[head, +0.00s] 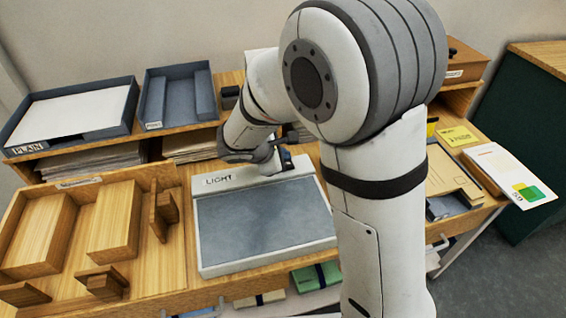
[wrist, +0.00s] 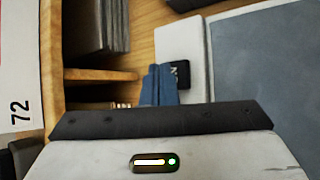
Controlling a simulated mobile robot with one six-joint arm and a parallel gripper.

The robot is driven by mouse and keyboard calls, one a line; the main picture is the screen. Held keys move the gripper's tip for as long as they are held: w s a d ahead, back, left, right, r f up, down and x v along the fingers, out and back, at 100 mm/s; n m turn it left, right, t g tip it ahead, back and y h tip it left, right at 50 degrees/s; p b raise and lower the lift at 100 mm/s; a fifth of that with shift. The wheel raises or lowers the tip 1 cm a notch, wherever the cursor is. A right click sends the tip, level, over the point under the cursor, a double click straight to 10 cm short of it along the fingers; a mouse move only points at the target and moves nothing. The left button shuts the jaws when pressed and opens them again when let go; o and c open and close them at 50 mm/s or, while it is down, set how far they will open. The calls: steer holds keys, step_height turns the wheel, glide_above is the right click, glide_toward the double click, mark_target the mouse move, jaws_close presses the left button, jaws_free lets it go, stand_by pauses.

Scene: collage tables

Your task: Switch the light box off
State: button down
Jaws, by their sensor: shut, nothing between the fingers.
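The light box (head: 265,222) lies on the wooden table, a pale slab marked LIGHT along its far edge. Its panel looks dull grey with no glow. It also shows at the right of the wrist view (wrist: 265,60). A small black switch (wrist: 180,73) with partly hidden white lettering sits at the box's edge in the wrist view. My gripper (wrist: 161,70) has its blue fingers together and empty, right beside the switch and overlapping part of it. I cannot tell whether they touch it. In the head view my gripper (head: 272,165) is at the box's far edge, largely hidden by my arm.
A wooden tray (head: 155,258) with blocks stands left of the box. At right lie a tan envelope (head: 450,175) and a white card (head: 500,165).

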step_height(320, 180, up, 6)
steer(key=p, duration=0.4)
stand_by(0.6)
steer(key=s+d+r+m+g+y+p, duration=0.1)
steer(key=s+d+r+m+g+p, duration=0.1)
steer(key=s+d+r+m+g, duration=0.5)
steer(key=s+d+r+m+t+y, duration=0.1)
steer(key=s+d+m+y, duration=0.1)
steer(key=s+m, duration=0.3)
steer(key=s+d+r+m+t+y+p, duration=0.1)
steer(key=s+d+m+y, duration=0.1)
steer(key=s+m, duration=0.4)
steer(key=shift+s+r+t+y, duration=0.15)
steer(key=shift+s+t+y, duration=0.35)
steer(key=shift+s, duration=1.45)
